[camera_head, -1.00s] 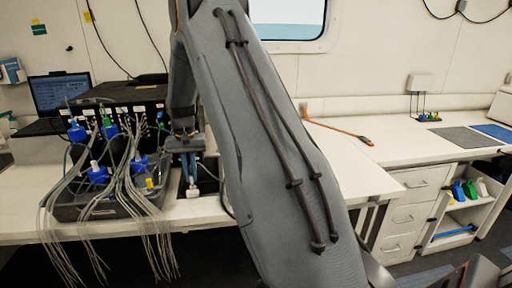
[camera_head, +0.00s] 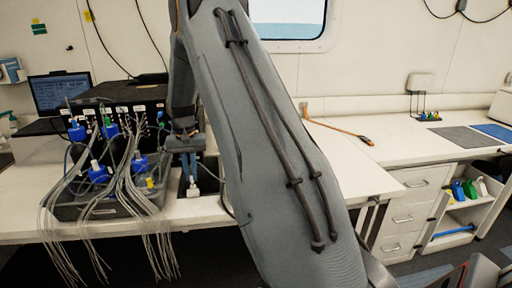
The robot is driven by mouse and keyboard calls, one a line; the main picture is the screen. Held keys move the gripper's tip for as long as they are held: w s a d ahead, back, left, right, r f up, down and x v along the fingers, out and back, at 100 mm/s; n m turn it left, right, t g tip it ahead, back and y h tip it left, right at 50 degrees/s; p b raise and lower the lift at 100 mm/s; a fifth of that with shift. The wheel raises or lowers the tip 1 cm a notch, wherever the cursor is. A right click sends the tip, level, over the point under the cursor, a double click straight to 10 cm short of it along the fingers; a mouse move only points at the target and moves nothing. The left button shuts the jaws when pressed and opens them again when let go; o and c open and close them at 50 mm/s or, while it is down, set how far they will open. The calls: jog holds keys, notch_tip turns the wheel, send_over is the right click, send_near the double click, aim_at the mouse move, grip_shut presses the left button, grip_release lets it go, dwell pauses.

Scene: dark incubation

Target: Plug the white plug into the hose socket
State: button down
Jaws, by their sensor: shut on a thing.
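My gripper (camera_head: 188,160) points down beside the crate of bottles, near the front part of the left bench. It is shut on the white plug (camera_head: 193,190), which shows small and pale just below the fingertips, over a dark area of the bench. I cannot tell whether the plug touches anything beneath it. A row of small white fittings runs along the front of the black box (camera_head: 120,95) behind the crate. Which of them is the hose socket I cannot tell; part of that box is hidden by my arm.
A grey crate (camera_head: 75,212) holds several blue-capped bottles, with many thin tubes hanging over the bench edge. A laptop (camera_head: 62,90) stands behind at left.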

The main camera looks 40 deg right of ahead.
jog(key=shift+f, duration=0.75)
dwell(0.6)
jog(key=c, duration=1.7)
grip_release()
jog(key=shift+c, duration=0.2)
jog(key=shift+r+b, duration=1.45)
jog(key=shift+r, duration=2.5)
jog(key=shift+s+a, duration=0.1)
